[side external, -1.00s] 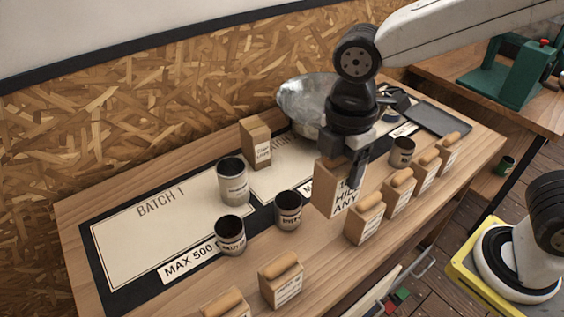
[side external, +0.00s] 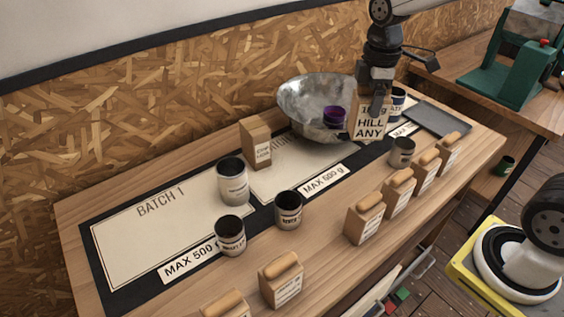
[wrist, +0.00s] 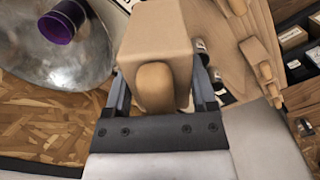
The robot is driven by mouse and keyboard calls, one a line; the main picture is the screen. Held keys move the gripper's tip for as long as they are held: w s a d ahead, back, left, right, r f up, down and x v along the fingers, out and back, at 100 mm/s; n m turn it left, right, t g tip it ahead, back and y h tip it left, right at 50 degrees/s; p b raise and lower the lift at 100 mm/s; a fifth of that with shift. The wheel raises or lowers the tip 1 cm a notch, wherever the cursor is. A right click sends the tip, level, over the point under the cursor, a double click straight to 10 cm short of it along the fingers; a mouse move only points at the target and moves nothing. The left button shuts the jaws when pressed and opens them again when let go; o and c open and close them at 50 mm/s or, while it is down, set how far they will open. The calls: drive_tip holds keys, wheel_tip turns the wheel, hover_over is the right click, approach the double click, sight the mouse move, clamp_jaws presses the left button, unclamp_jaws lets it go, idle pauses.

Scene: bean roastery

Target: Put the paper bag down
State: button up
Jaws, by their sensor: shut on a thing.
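My gripper (side external: 377,98) is shut on a tan paper bag (side external: 367,126) whose label reads "HILL ANY". It holds the bag upright at the right side of the metal bowl (side external: 300,100), in front of part of its rim. I cannot tell whether the bag's bottom touches the mat. In the wrist view the bag (wrist: 155,25) fills the space between the fingers of my gripper (wrist: 161,88), its rolled top towards the camera. The bowl (wrist: 90,70) with a purple-topped can (wrist: 62,22) lies to the left there.
The purple can (side external: 334,117) sits in the bowl. A small bag (side external: 256,143) stands left of it. Several paper bags line the front edge. A dark tray (side external: 437,118) lies at right.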

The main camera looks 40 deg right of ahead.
drive_tip(key=s+d+m, duration=0.3)
drive_tip(key=d+m, duration=0.3)
drive_tip(key=d, duration=1.4)
drive_tip(key=s+d+m, duration=0.5)
drive_tip(key=s+d, duration=0.4)
drive_tip(key=d, duration=0.5)
drive_tip(key=f, duration=0.5)
drive_tip(key=shift+s+d+f, duration=0.15)
drive_tip(key=shift+s+f, duration=0.1)
drive_tip(key=w+d+f, duration=0.9)
drive_tip(key=shift+w+d+f, duration=0.15)
drive_tip(key=shift+d, duration=0.2)
